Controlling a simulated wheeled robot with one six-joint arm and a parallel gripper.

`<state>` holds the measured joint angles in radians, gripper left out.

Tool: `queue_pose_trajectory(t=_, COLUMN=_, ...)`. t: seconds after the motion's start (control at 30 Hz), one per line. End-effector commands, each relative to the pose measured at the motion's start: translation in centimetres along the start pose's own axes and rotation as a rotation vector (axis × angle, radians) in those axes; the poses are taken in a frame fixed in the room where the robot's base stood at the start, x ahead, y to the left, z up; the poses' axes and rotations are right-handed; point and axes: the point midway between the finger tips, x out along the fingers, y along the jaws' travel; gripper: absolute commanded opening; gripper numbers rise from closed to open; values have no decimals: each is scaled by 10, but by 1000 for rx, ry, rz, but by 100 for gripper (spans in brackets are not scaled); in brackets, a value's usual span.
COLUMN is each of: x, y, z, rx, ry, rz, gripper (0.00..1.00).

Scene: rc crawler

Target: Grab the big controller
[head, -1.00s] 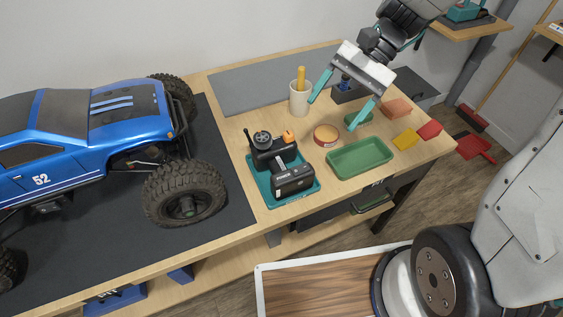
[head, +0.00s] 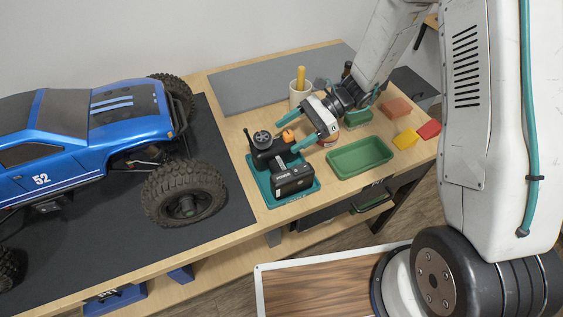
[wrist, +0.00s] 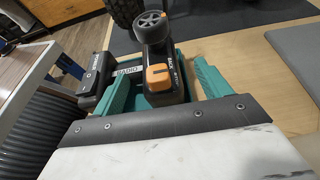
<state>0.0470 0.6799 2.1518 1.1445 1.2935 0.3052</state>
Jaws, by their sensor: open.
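The big black controller (head: 292,181) lies on a teal tray (head: 264,189) on the workbench. It has a wheel, an orange part and a blocky end nearer the bench's front edge. In the wrist view, the controller (wrist: 162,99) shows its wheel and orange part between the teal fingers, with the blocky end to the left. My gripper (head: 287,137) is open and slants down at the wheel end from the right. In the wrist view, the fingers of my gripper (wrist: 163,78) stand either side of this part; I cannot tell whether they touch it.
A blue truck (head: 100,130) stands on a dark mat at left. A pale cup (head: 300,92) with a yellow handle is behind my gripper. A green tray (head: 360,156), a yellow block (head: 406,139) and a red block (head: 429,129) lie to the right.

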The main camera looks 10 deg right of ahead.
Motion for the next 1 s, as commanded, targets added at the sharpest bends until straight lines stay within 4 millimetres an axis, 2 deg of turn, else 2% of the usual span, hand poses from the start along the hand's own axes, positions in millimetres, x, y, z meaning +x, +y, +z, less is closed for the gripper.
queue_pose_trajectory(t=0.1, x=21, y=2, z=2, rx=1, ry=0, rz=4, gripper=76)
queue_pose_trajectory(t=0.2, x=31, y=2, z=2, rx=0, ry=0, rz=3, gripper=76)
queue_pose_trajectory(t=0.5, x=36, y=1, z=2, rx=-1, ry=1, rz=2, gripper=76)
queue_pose_trajectory(t=0.7, x=35, y=1, z=2, rx=-1, ry=1, rz=2, gripper=21)
queue_pose_trajectory(t=0.73, x=35, y=1, z=2, rx=-1, ry=1, rz=2, gripper=17)
queue_pose_trajectory(t=1.0, x=34, y=1, z=3, rx=-1, ry=0, rz=1, gripper=17)
